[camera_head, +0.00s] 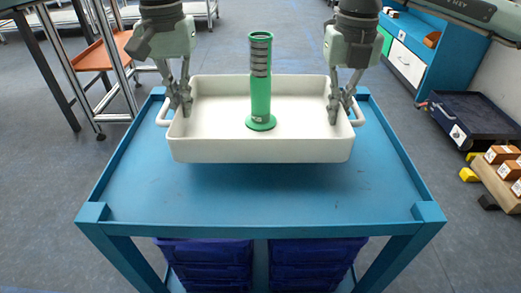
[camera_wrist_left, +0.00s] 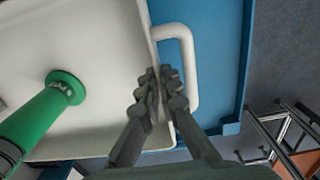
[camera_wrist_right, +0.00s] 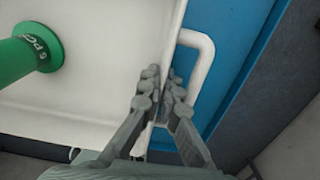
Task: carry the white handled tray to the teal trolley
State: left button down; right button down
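The white handled tray (camera_head: 205,150) is level over the teal trolley (camera_head: 258,205). A soft shadow below its front wall suggests a small gap, but I cannot tell for sure whether it touches. A green post with a round foot (camera_head: 260,105) stands upright inside the tray. My left gripper (camera_head: 181,108) is shut on the left wall beside the left handle (camera_wrist_left: 185,60). My right gripper (camera_head: 340,108) is shut on the right wall beside the right handle (camera_wrist_right: 203,65). Both wrist views show the fingers straddling the wall, not the handle loops.
The trolley top is bare in front of the tray. Dark blue crates (camera_head: 205,255) sit under it. A shelf rack with an orange board (camera_head: 100,55) stands at the left. A dark blue bin (camera_head: 475,115) and small boxes on a pallet (camera_head: 500,175) are at the right.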

aim_at(185, 123)
pick_arm(q)
jog(key=shift+a, duration=0.15)
pick_arm(e)
jog(key=shift+d, duration=0.1)
